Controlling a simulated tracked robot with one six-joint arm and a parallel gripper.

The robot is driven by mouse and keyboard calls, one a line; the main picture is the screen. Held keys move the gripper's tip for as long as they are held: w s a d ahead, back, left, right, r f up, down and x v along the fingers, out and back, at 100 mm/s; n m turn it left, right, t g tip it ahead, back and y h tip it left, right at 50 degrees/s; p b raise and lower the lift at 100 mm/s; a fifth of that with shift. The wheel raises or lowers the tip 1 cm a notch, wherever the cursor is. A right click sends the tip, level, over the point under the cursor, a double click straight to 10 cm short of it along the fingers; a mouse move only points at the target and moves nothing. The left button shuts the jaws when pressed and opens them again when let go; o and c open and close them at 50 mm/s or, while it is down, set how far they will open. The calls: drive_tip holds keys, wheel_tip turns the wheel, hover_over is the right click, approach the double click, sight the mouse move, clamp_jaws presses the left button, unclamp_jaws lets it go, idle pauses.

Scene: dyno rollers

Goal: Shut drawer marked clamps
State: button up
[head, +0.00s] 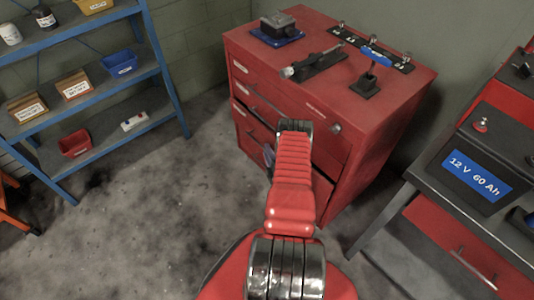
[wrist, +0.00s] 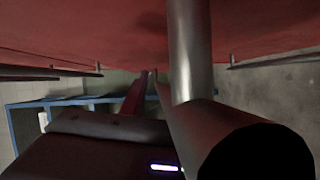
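A red drawer cabinet (head: 385,125) stands in the head view, with its drawer fronts facing me. A drawer (head: 322,143) below the top one seems to stand partly out, with a dark gap above it. No drawer marking is readable, so I cannot tell which is the clamps drawer. My red arm reaches to the cabinet front and covers part of it. My gripper (head: 269,156) is low at the front, mostly hidden behind the arm. In the wrist view, a red surface (wrist: 90,30) fills the top, and a metal bar crosses close by. The fingertips are not clear.
Tools and a blue-handled item (head: 376,56) lie on the cabinet top. A blue shelf (head: 165,75) with bins stands at left. A bench with a battery (head: 480,160) stands close at right. The grey floor between shelf and cabinet is clear.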

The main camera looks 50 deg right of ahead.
clamp_jaws()
idle(0.3)
idle(0.5)
